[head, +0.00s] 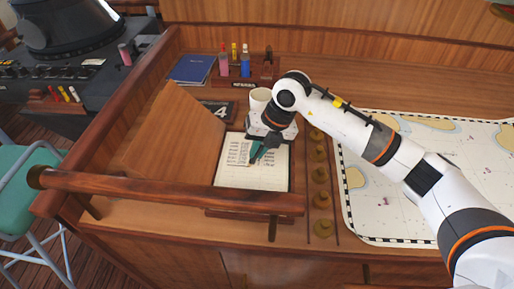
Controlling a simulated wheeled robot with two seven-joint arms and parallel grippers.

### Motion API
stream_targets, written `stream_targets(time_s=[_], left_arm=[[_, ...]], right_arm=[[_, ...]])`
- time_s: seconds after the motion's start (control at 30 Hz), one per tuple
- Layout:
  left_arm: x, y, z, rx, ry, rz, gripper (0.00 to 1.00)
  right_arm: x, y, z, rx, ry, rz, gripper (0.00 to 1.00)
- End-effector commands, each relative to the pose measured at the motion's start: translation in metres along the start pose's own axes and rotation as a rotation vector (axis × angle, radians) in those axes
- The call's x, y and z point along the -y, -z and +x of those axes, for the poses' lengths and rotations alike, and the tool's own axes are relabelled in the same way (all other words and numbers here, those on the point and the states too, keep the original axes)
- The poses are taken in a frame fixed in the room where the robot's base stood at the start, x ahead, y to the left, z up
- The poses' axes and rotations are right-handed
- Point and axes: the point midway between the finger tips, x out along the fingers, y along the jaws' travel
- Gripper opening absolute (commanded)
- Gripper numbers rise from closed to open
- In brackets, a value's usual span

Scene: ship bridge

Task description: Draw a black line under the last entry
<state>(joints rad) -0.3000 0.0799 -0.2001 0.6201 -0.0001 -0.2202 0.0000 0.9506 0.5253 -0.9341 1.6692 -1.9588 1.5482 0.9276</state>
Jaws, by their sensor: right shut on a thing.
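The open log book (226,180) lies on the wooden desk, its pale page carrying rows of dark handwritten entries in the upper part. The lower part of the page looks blank, and I see no clear line under the last entry. My right gripper (256,156) reaches in from the right over the page, pointing down at the written rows. It is shut on a slim pen, mostly hidden by the dark fingers. I cannot tell whether the tip touches the paper. My left gripper is not in view.
A tilted brown board (177,130) stands left of the book. A wooden rail (170,190) runs in front. Brass round weights (320,174) and a sea chart (390,205) lie to the right. Behind are a white mug (260,98), a marker rack (240,82) and a blue book (191,69).

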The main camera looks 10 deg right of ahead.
Motion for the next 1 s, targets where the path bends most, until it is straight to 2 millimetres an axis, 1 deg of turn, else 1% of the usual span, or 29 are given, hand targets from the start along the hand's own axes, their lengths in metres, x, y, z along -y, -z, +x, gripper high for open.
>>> stream_targets(time_s=[0.13, 0.5, 0.8, 1.0], left_arm=[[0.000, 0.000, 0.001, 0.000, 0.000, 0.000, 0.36], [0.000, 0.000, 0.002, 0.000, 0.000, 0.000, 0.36], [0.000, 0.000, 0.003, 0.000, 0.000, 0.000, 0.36], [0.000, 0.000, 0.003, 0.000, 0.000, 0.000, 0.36]], right_arm=[[-0.006, -0.001, -0.001, 0.000, -0.002, 0.001, 0.00], [-0.008, -0.002, -0.002, 0.001, -0.001, 0.000, 0.00], [-0.017, -0.004, -0.005, 0.001, -0.002, 0.002, 0.00], [-0.017, -0.005, -0.006, 0.001, -0.001, 0.001, 0.00]])
